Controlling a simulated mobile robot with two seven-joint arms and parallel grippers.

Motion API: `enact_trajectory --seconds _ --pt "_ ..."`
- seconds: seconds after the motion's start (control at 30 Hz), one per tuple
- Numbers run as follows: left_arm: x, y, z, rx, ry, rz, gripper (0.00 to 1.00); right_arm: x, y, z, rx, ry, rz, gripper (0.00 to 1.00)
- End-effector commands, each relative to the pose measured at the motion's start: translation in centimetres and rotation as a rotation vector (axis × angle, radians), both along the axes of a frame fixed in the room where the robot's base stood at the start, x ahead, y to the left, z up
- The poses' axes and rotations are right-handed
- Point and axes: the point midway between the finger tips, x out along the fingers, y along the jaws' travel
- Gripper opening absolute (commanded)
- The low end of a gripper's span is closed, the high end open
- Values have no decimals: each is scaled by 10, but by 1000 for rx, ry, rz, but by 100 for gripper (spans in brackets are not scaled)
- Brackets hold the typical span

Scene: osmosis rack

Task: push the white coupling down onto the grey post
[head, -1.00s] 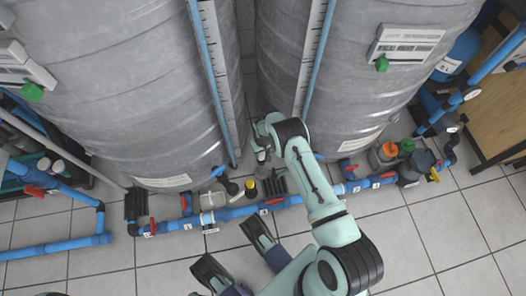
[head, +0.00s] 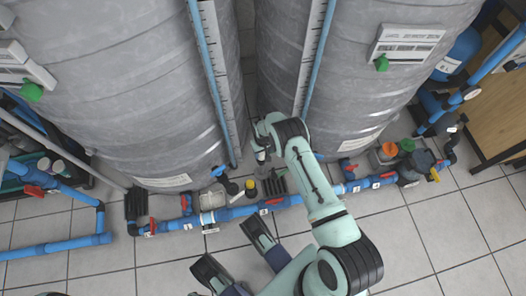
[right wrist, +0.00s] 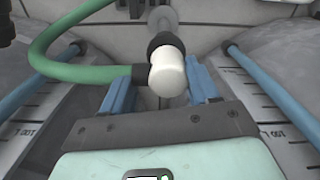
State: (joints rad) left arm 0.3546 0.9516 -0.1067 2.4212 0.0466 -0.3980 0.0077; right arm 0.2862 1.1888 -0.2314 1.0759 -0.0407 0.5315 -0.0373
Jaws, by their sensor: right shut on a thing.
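The white coupling (right wrist: 167,72) shows in the right wrist view as a white rounded elbow with a black collar at its far end. A green hose (right wrist: 75,70) joins it from the left through a black sleeve. My right gripper (right wrist: 162,86) is shut on the coupling, with a blue finger on each side. In the head view my right gripper (head: 262,145) is in the gap between the two tanks, above the floor pipework. A grey round shape (right wrist: 163,18) lies beyond the collar; I cannot tell whether it is the post or whether they touch.
Two large grey tanks (head: 115,90) and (head: 370,60) stand close on either side of my right arm. Blue upright pipes run along them. A blue pipe line (head: 235,212) with red-handled valves crosses the floor in front. The tiled floor nearer is mostly clear.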

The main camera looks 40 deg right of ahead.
Motion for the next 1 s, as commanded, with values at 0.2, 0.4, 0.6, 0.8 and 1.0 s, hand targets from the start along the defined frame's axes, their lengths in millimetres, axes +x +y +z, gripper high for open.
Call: enact_trajectory --seconds 0.2,0.4,0.6,0.8,1.0 --pt "0 0 0 0 0 0 39 0 0 0 0 0 0 33" --pt "0 0 0 0 0 0 39 0 0 -3 0 0 0 33" --pt "0 0 0 0 0 0 39 0 0 -7 0 0 0 33" --pt "0 0 0 0 0 0 39 0 0 -8 0 0 0 90" --pt "0 0 0 0 0 0 39 0 0 -8 0 0 0 90"
